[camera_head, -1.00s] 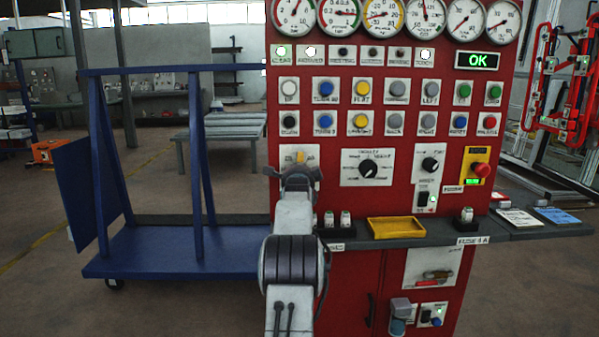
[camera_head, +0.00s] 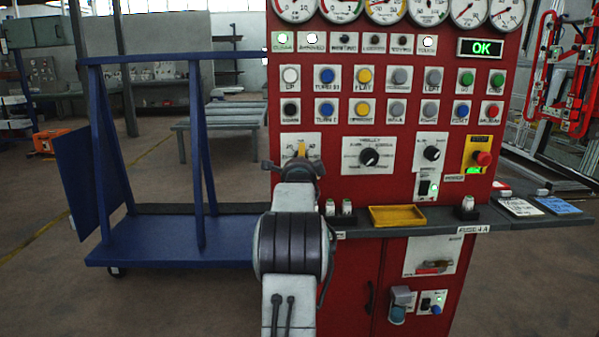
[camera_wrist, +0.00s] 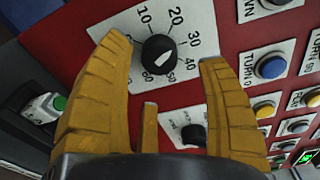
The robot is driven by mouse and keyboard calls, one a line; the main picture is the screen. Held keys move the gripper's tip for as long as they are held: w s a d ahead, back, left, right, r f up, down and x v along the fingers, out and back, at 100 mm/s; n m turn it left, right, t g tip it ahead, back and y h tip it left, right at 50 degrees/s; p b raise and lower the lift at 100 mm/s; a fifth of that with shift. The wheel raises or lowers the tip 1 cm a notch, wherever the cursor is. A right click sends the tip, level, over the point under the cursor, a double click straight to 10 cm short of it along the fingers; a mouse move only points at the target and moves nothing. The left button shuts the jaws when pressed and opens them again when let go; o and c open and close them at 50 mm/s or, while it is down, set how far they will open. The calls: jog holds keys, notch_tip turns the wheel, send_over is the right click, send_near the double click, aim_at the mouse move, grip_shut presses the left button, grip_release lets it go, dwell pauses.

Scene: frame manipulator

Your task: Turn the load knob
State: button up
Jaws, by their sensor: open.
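A round black knob (camera_wrist: 159,54) with a white mark sits on a white dial plate (camera_wrist: 185,14) numbered 10 to 60 in the wrist view. I cannot read a name on that plate. My gripper (camera_wrist: 165,52) has its two yellow fingers spread open, one on each side of the knob. I cannot tell whether they touch it. In the head view, my gripper (camera_head: 301,150) is in front of the left dial plate (camera_head: 287,139) on the red panel, and the knob there is hidden behind it.
The trolley knob (camera_head: 369,157) and another black knob (camera_head: 432,153) are to the right. Rows of buttons and lit lamps are above. A grey shelf (camera_head: 350,232) with a yellow tray (camera_head: 397,207) juts out below. A blue cart (camera_head: 180,240) stands at left.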

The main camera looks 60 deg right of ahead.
jog(key=v, duration=0.7)
jog(key=shift+d, duration=0.1)
dwell(0.5)
